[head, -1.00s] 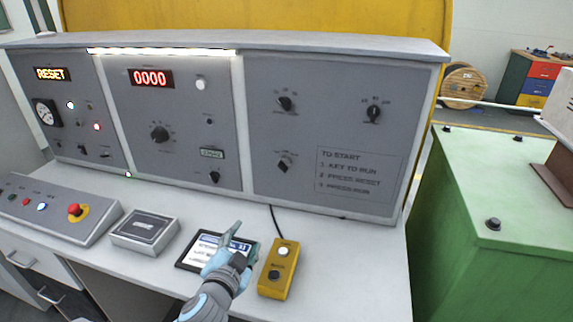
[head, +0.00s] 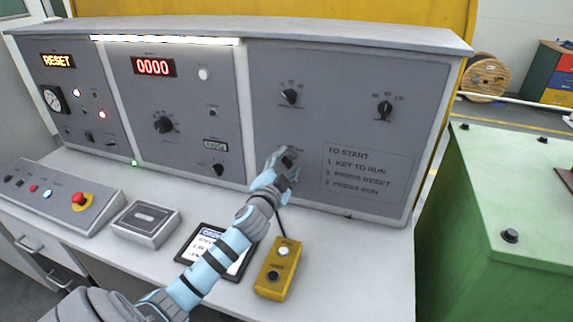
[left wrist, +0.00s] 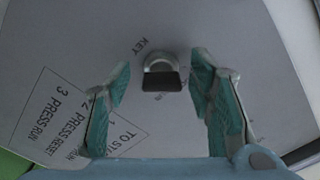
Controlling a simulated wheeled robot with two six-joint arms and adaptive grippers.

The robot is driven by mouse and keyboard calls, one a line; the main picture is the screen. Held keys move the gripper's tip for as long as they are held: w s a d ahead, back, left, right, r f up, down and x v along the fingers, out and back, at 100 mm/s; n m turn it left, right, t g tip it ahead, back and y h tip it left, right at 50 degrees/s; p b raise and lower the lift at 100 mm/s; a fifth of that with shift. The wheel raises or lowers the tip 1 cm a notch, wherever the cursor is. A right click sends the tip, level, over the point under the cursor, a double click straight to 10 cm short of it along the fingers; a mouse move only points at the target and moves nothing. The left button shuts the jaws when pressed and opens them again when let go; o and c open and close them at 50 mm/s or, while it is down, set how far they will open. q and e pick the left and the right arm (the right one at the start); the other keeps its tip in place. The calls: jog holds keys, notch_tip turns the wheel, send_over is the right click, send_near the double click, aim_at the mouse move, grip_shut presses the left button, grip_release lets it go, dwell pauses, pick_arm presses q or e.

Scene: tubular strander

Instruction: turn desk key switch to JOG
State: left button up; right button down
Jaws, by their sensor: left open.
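The desk key switch (left wrist: 161,77), a silvery round collar with a dark key head, is on the grey panel beside printed "KEY" lettering in the left wrist view. My left gripper (left wrist: 162,90) is open, with one teal finger to each side of the key and no visible contact. In the head view my left gripper (head: 284,163) is up at the lower part of the right-hand panel and largely hides the key switch. The JOG marking cannot be read in either view. My right gripper is not in view.
Two dark selector knobs (head: 290,97) and (head: 385,109) are higher on the same panel. The start instructions (head: 366,173) are printed to the right. A yellow button box (head: 278,270) and a tablet (head: 203,243) lie on the desk below my left arm.

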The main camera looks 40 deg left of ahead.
pick_arm(q)
jog(key=shift+s+r, duration=0.1)
jog(key=shift+r, duration=0.05)
grip_shut()
jog(key=shift+m, duration=0.3)
jog(key=m+p, duration=0.2)
jog(key=m, duration=0.1)
jog(key=shift+p, duration=0.35)
jog(key=m+p, duration=0.2)
jog(key=m, duration=0.3)
dwell(0.5)
grip_release()
